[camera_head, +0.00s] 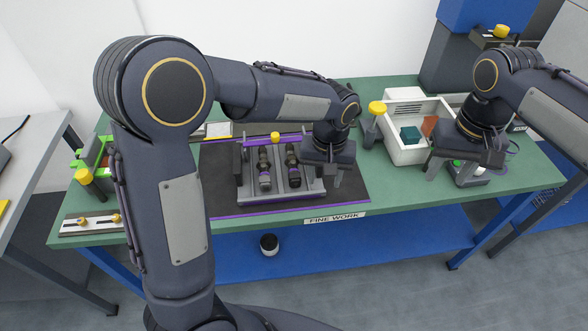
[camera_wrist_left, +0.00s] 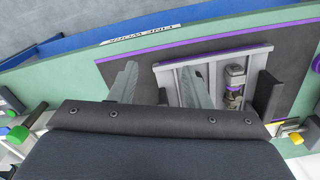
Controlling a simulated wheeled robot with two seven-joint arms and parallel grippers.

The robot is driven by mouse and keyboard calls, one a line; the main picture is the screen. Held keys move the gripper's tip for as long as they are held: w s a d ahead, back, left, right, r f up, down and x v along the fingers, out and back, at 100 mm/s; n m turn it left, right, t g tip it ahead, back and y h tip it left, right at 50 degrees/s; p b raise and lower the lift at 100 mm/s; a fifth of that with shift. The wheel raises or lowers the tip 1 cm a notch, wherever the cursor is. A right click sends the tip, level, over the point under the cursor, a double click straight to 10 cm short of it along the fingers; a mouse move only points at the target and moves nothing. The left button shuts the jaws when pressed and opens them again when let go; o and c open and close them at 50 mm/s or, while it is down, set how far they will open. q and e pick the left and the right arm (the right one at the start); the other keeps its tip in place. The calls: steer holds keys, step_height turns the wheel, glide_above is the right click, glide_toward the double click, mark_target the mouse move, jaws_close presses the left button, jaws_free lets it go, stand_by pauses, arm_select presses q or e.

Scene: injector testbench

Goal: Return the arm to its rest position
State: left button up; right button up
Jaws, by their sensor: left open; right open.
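My left gripper (camera_head: 323,183) is open over the right side of the grey fixture (camera_head: 283,196) on the dark mat. In the left wrist view, its two fingers (camera_wrist_left: 160,84) are apart with nothing held between them.
The green table (camera_head: 390,205) carries the purple-edged mat (camera_head: 350,196). Green bins (camera_head: 88,155) and a metal rail (camera_head: 90,222) are at the left.

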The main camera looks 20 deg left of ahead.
steer(key=shift+r, duration=0.15)
stand_by(0.4)
arm_select(q)
steer(key=s+a+r+t+h, duration=0.2)
steer(key=s+a+r+h, duration=0.1)
steer(key=s+a+r, duration=0.55)
arm_select(e)
steer(key=s+d+m+t+y, duration=0.2)
steer(key=s+d, duration=0.6)
steer(key=s, duration=0.3)
arm_select(q)
steer(key=s+f+m+t, duration=0.1)
steer(key=s+t, duration=0.2)
steer(key=s, duration=0.9)
steer(key=shift+s+f+t+h, duration=0.3)
steer(key=shift+s+h, duration=0.1)
arm_select(e)
steer(key=s+d+f+m+t+y, duration=0.1)
steer(key=s+f, duration=0.4)
steer(key=s, duration=0.5)
steer(key=m+t, duration=0.1)
steer(key=t, duration=0.1)
steer(key=shift+s+d+f+t+y, duration=0.2)
steer(key=shift+s+d+t+y, duration=0.1)
steer(key=shift+s+y, duration=0.1)
